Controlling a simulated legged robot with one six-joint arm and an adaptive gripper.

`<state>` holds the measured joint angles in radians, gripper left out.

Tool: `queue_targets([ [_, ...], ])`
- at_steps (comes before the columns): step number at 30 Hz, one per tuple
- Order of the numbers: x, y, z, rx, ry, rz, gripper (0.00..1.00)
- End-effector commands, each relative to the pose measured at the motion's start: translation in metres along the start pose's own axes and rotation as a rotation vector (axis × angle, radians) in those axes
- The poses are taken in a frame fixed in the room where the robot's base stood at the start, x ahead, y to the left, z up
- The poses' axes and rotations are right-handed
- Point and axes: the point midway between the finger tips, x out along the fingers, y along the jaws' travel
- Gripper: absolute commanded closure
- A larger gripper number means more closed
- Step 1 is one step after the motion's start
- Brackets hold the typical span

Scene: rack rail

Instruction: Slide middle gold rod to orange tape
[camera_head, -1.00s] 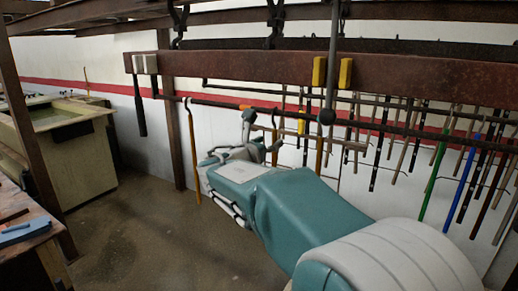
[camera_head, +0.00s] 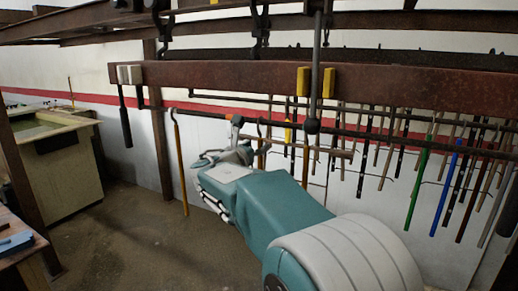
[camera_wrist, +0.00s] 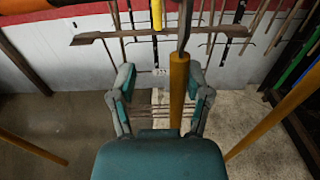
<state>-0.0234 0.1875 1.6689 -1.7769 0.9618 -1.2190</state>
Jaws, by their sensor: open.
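The middle gold rod (camera_wrist: 178,92) hangs upright between the two fingers of my gripper (camera_wrist: 160,98) in the wrist view. The fingers are open, with a gap on each side of the rod. In the head view my gripper (camera_head: 236,152) is beside the middle gold rod (camera_head: 262,152), which my arm partly hides. Another gold rod (camera_head: 180,165) hangs farther left, and one (camera_head: 305,160) hangs to the right.
A rusty beam (camera_head: 220,75) runs above the rail. Several dark, brown, green (camera_head: 418,180) and blue (camera_head: 445,190) rods hang at the right. A tank (camera_head: 60,165) and a table corner (camera_head: 20,245) stand at the left. Floor between them is clear.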

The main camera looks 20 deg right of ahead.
Motion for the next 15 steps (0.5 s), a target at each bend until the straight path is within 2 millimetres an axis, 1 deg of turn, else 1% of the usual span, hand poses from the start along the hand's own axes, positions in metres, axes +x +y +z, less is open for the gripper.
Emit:
queue_targets([
  [15,0.000,0.032,-0.001,-0.001,0.000,0.001,0.37],
])
